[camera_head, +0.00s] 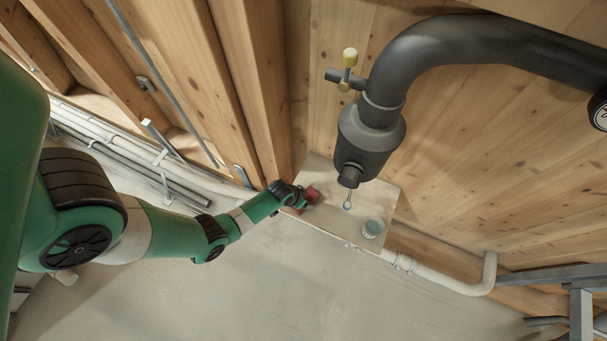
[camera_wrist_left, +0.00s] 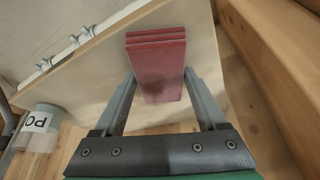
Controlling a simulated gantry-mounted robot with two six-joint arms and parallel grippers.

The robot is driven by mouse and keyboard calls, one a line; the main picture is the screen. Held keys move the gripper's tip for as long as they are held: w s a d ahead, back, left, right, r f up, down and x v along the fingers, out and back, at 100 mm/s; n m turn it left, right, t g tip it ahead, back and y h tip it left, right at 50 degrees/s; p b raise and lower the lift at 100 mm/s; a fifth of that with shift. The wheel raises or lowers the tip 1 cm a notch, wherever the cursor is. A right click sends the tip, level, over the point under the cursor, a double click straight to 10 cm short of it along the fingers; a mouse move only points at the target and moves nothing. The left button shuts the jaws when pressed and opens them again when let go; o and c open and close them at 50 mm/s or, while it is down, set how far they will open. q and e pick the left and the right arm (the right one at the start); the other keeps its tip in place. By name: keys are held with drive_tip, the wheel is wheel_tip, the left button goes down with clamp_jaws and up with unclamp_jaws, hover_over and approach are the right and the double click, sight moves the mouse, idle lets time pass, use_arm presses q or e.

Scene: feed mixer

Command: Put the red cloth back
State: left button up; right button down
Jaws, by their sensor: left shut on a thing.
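The red cloth (camera_head: 312,193) is a folded, layered red block at the left part of a small pale wooden shelf (camera_head: 330,227). In the left wrist view the cloth (camera_wrist_left: 158,62) sits between the two grey fingers of my left gripper (camera_wrist_left: 160,78). The left gripper (camera_head: 303,200) is shut on it. I cannot tell whether the cloth touches the shelf or is held just above it. My right gripper is not in view.
A labelled cup (camera_head: 373,228) stands at the shelf's front right; it also shows in the left wrist view (camera_wrist_left: 40,124). A dark pipe with a valve (camera_head: 370,140) hangs over the shelf, with a small metal piece (camera_head: 347,204) below its outlet. Wooden walls stand behind.

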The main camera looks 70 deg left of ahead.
use_arm(q)
drive_tip(key=shift+f, duration=0.3)
drive_tip(key=o, duration=1.4)
drive_tip(key=shift+r, duration=0.1)
drive_tip(key=p+v, duration=0.9)
drive_tip(key=v, duration=0.3)
drive_tip(key=shift+r+p, duration=0.2)
drive_tip(key=shift+p, duration=0.15)
